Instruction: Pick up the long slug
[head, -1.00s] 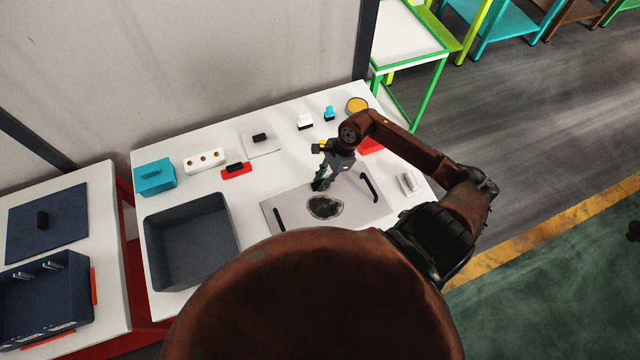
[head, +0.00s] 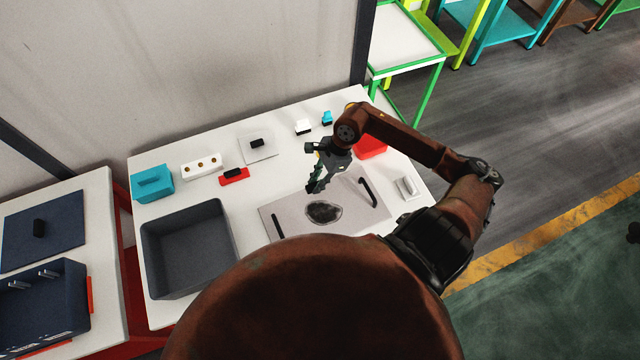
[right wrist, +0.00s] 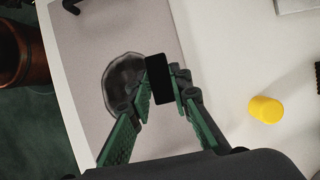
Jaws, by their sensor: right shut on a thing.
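My right gripper (head: 315,187) is over the grey tray (head: 357,213), near a dark oval patch (head: 323,211). In the right wrist view, its green fingers (right wrist: 160,98) are shut on a black block (right wrist: 157,68), with one finger on each side. The block is longer than it is wide and points away from the palm. I cannot tell for sure that it is the long slug. In the head view the block is too small and dark to separate from the fingers. My left gripper is not in view.
A deep grey bin (head: 188,245) stands left of the tray. A black-topped red piece (head: 234,176), a white block with studs (head: 201,166) and a teal box (head: 152,183) stand behind it. A yellow cylinder (right wrist: 265,109) shows in the right wrist view. The tray has black handles (head: 367,192).

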